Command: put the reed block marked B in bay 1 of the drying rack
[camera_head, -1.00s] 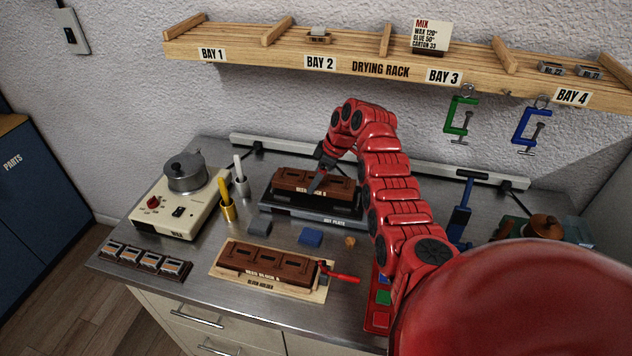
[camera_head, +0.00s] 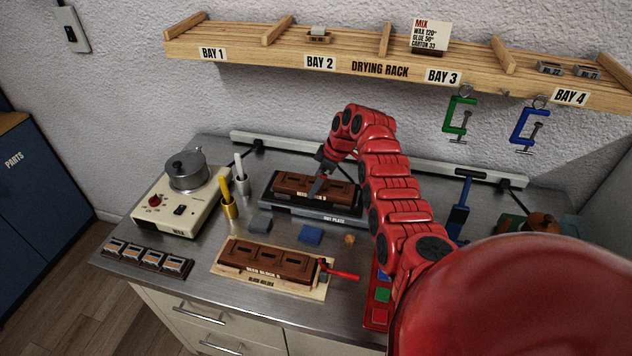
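A brown reed block (camera_head: 291,184) lies on the dark hot plate (camera_head: 284,205) at the middle of the bench. A second brown reed block (camera_head: 262,258) lies in the block holder (camera_head: 234,277) nearer the front edge. Both carry a small white label, but I cannot surely read either letter. My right gripper (camera_head: 318,186) points down at the block on the hot plate, with its dark fingers over that block's front middle. I cannot tell whether it touches or grips it. Bay 1 (camera_head: 232,32) of the wooden drying rack (camera_head: 270,57) looks empty. My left gripper is out of view.
A wax pot (camera_head: 186,171) on its heater stands at the left, with yellow and white-handled tools beside it. A blue block (camera_head: 311,235) lies between hot plate and holder. Green (camera_head: 459,115) and blue (camera_head: 526,129) clamps hang below the rack. Bay 2 holds a small grey item (camera_head: 320,36).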

